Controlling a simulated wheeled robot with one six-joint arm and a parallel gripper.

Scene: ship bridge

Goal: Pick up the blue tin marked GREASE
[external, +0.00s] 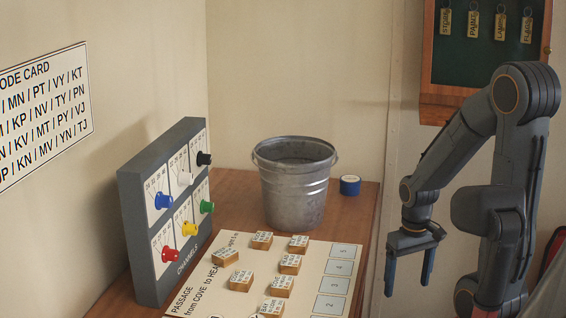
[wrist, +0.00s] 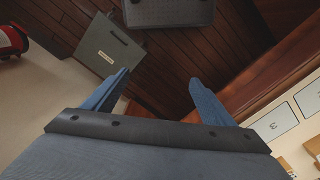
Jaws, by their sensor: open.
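A small blue tin (external: 350,185) with a white top stands on the wooden table, just right of the metal bucket, near the table's right edge. Its marking is too small to read. My gripper (external: 409,275) hangs in the external view to the right of the table, pointing down, apart from the tin and lower in the picture. In the wrist view my gripper (wrist: 155,90) has its two blue fingers spread with nothing between them. The tin does not show in the wrist view.
The metal bucket (external: 294,185) stands close beside the tin. A passage board (external: 255,290) with several wooden blocks lies in front. A channels panel (external: 165,215) with coloured knobs stands left. A key cabinet (external: 485,50) hangs at right. The wrist view shows wooden floor (wrist: 180,65) and a grey box (wrist: 110,45).

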